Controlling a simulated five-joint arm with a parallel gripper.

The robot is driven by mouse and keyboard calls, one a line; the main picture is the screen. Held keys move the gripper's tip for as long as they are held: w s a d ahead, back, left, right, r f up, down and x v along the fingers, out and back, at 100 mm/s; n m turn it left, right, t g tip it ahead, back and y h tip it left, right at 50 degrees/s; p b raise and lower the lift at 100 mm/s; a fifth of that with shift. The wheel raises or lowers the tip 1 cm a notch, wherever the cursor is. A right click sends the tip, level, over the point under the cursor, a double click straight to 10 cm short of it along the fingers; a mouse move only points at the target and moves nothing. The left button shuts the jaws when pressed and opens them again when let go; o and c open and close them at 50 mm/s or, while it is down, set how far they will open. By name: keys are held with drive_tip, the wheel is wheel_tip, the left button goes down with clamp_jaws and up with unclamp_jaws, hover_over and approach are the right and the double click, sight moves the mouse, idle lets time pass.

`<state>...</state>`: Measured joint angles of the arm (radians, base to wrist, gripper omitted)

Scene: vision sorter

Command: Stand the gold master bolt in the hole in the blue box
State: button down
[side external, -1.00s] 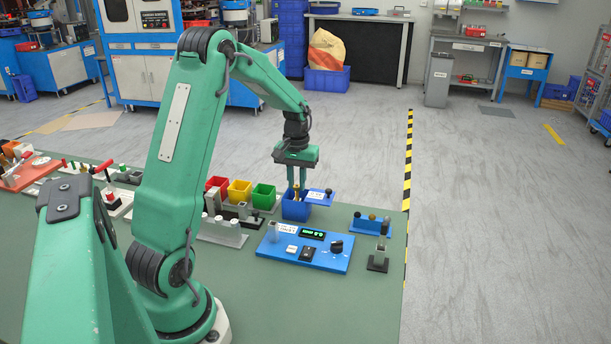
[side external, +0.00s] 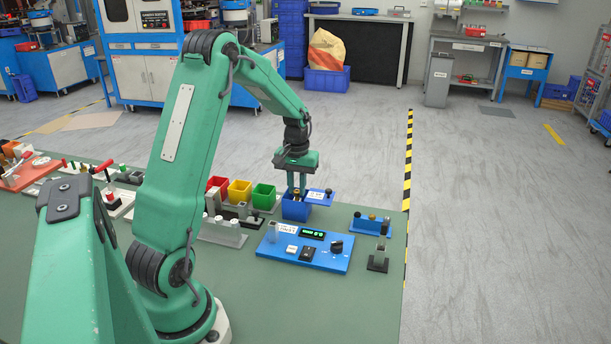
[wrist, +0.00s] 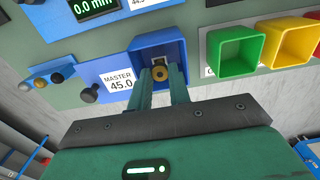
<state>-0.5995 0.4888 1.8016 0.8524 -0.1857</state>
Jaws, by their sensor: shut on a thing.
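My gripper (side external: 297,191) is shut on the gold master bolt (side external: 296,193) and points straight down at the blue box (side external: 293,210). In the wrist view the bolt's round gold head (wrist: 159,73) shows between my fingertips (wrist: 162,80), at the near side of the blue box (wrist: 184,50). A light patch with a dark spot shows inside the box just beyond the bolt. The bolt's lower end is hidden, so I cannot tell whether it is in the hole. The blue plate beside the box carries a "MASTER 45.0" label (wrist: 121,84) and a dark knob (wrist: 90,94).
Green (side external: 263,196), yellow (side external: 240,190) and red (side external: 217,187) bins stand left of the box. A blue gauge panel (side external: 330,262) with a display lies in front. A small blue rack (side external: 371,226) and a dark stand (side external: 378,263) are to the right.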

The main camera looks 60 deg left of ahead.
sight(297, 191)
drive_tip(key=c, duration=1.1)
unclamp_jaws()
drive_tip(key=shift+r, duration=0.15)
drive_tip(key=shift+w+r, duration=0.1)
drive_tip(key=shift+r, duration=0.3)
drive_tip(key=shift+o, duration=0.9)
drive_tip(key=shift+r, duration=3.45)
